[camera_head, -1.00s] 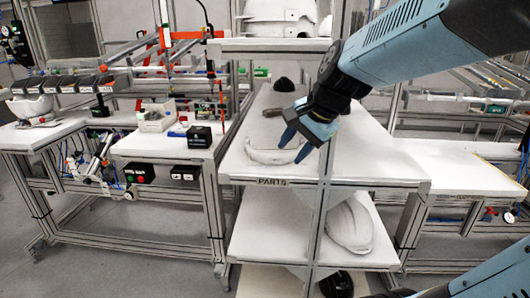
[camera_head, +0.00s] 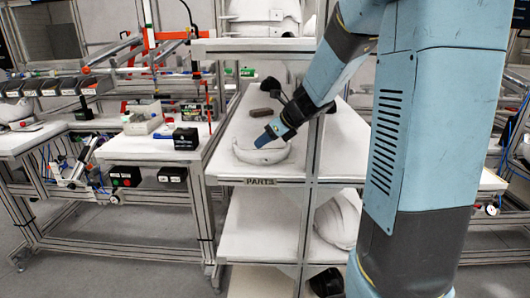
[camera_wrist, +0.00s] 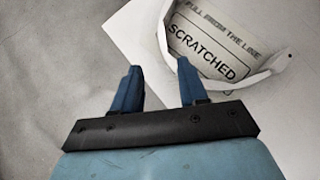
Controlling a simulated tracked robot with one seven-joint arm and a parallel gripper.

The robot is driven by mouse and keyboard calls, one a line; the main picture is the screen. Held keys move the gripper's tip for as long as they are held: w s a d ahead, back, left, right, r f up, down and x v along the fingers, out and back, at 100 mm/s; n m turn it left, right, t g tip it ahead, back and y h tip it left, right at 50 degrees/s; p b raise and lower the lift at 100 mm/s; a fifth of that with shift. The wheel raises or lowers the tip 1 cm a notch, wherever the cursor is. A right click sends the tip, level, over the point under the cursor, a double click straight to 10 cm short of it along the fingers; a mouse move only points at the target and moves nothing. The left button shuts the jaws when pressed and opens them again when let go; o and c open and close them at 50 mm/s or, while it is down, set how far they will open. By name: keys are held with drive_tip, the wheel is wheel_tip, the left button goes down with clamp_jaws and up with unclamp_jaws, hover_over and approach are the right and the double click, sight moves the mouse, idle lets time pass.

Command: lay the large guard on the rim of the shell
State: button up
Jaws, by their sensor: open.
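A white curved guard (camera_head: 262,156) lies on the middle shelf marked PARTS, near its front edge. In the wrist view the guard (camera_wrist: 262,76) curves around a label reading "PULL FROM THE LINE" and "SCRATCHED" (camera_wrist: 205,45). My gripper (camera_head: 266,138) is just above the guard in the head view; in the wrist view my gripper (camera_wrist: 158,80) is open and empty, its right fingertip close to the band's left part. I cannot tell whether they touch.
A brown block (camera_head: 265,113) and a black object lie behind the guard. A shelf post (camera_head: 308,170) stands right of it. Another white shell (camera_head: 338,218) is on the shelf below. The left bench holds bins, a small machine and a black box (camera_head: 186,138).

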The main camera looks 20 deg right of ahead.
sight(246, 152)
drive_tip(key=x, duration=0.6)
drive_tip(key=shift+w+x, duration=0.25)
drive_tip(key=shift+x, duration=2.55)
drive_tip(key=shift+r, duration=0.1)
drive_tip(key=shift+c, duration=0.2)
clamp_jaws()
